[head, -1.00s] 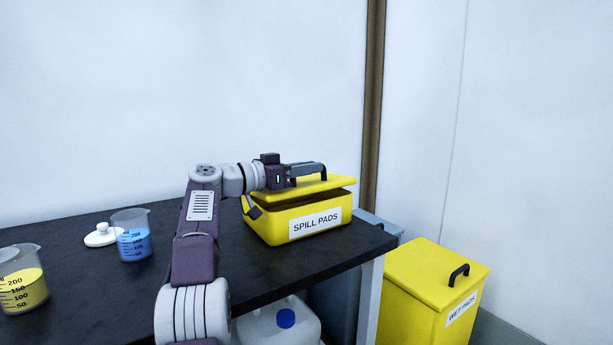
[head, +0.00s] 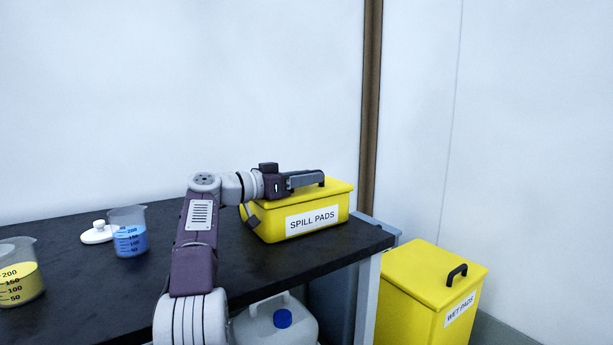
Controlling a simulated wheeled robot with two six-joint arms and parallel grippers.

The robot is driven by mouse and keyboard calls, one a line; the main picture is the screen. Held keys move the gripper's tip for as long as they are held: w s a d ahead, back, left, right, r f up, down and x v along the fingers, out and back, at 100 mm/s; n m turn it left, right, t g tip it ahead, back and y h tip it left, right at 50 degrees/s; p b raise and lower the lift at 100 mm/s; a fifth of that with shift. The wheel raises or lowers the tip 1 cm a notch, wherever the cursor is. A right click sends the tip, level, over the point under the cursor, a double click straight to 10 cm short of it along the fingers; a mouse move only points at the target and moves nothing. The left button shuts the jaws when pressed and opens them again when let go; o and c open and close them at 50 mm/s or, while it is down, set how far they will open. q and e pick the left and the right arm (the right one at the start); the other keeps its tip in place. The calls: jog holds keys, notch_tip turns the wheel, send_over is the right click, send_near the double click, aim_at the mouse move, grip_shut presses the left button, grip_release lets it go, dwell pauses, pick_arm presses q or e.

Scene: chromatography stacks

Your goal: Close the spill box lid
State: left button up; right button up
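The yellow spill box (head: 272,228), labelled SPILL PADS, stands near the right end of the black bench. Its yellow lid (head: 335,189) lies level on the box, with no gap visible along the front. My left gripper (head: 318,177) lies over the top of the lid, its fingers at the dark lid handle. I cannot tell whether the fingers are apart or closed, or whether they touch the handle. My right gripper is out of view.
On the bench (head: 130,285) stand a beaker of blue liquid (head: 130,240), a beaker of yellow liquid (head: 18,284) and a white lid (head: 97,234). A yellow WET PADS bin (head: 408,297) and a white jug (head: 262,327) are lower down.

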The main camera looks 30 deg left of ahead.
pick_arm(q)
jog(key=shift+r, duration=0.15)
jog(key=v, duration=0.9)
jog(key=shift+s, duration=0.1)
